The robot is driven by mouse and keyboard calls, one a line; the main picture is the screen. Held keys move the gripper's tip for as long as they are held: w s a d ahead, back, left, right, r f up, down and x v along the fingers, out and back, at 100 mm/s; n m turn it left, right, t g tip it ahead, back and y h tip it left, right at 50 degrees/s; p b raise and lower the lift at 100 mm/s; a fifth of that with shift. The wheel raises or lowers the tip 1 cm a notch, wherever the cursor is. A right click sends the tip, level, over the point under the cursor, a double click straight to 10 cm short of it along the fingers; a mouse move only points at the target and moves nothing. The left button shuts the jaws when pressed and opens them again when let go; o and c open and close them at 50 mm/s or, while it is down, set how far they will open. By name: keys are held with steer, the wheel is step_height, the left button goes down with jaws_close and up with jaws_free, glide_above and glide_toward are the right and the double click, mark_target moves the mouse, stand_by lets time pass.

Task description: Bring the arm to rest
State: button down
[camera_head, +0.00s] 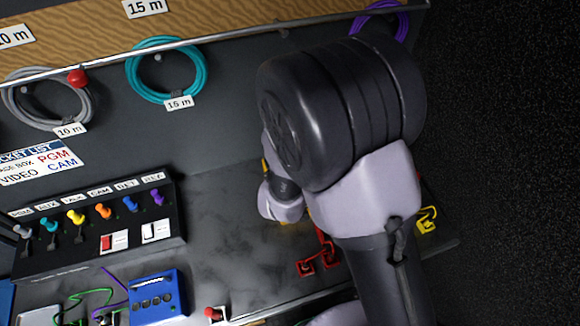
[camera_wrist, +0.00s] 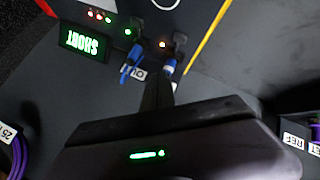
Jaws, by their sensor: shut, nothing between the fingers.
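My arm fills the right half of the head view, its dark joint and pale link bent over the worktop (camera_head: 215,215). My gripper shows in the wrist view (camera_wrist: 163,78) as dark fingers together, with nothing between them. In the head view the fingers are hidden behind my arm. Beyond the fingertips in the wrist view are blue connectors (camera_wrist: 126,74) on a dark panel. I cannot tell whether the fingers touch anything.
A switch panel (camera_head: 60,262) with coloured plugs stands at the left, a blue box (camera_head: 157,298) in front of it. A teal cable coil (camera_head: 143,43) and a grey coil (camera_head: 28,115) hang behind. A lit green display (camera_wrist: 85,43) shows in the wrist view.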

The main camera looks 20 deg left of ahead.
steer(key=w+d+r+m+g+b, duration=0.1)
steer(key=d+r+m+b, duration=0.2)
steer(key=d+r+m, duration=0.45)
steer(key=s+d+r+m+g+b, duration=0.1)
steer(key=s+d+r+m+b, duration=0.15)
steer(key=s+d+r, duration=0.6)
steer(key=s+d+r+m+g+b, duration=0.1)
steer(key=s+d+r+m, duration=0.1)
steer(key=s+d+m, duration=0.4)
steer(key=s+d, duration=0.2)
steer(key=s, duration=0.3)
steer(key=shift+d+r+m+h+b, duration=0.25)
steer(key=shift+d+m+h+b, duration=0.05)
steer(key=shift+d, duration=0.05)
